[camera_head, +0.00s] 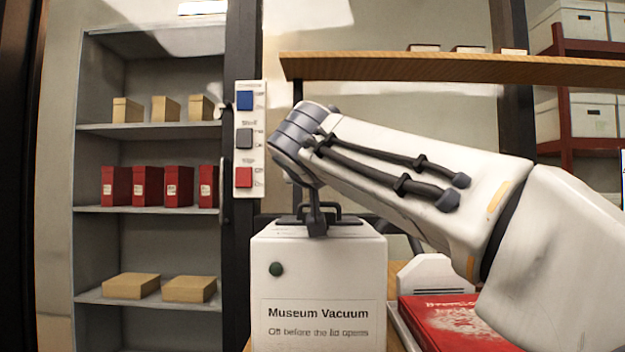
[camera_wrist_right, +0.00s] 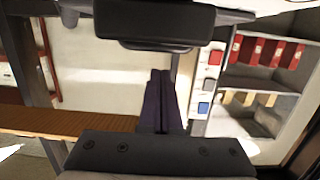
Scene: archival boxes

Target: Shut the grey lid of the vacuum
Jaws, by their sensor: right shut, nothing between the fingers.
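The white vacuum (camera_head: 318,275), labelled "Museum Vacuum", stands upright in the lower middle of the head view, with a round green button on its front. A dark handle (camera_head: 334,208) and a thin dark grey plate, which looks like the lid, show at its top. My arm hides part of it, and I cannot tell whether the lid is fully down. My right gripper (camera_head: 316,230) points down at the vacuum's top, shut and empty. In the right wrist view, its fingers (camera_wrist_right: 163,76) are together, close to a dark bar (camera_wrist_right: 150,32); contact is unclear. My left gripper is not in view.
A panel with blue, grey and red switches (camera_head: 245,140) is on the post left of the vacuum. A grey shelf (camera_head: 150,128) holds boxes. A red box (camera_head: 455,325) lies right of the vacuum, below my arm. A wooden shelf (camera_head: 440,68) runs above my arm.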

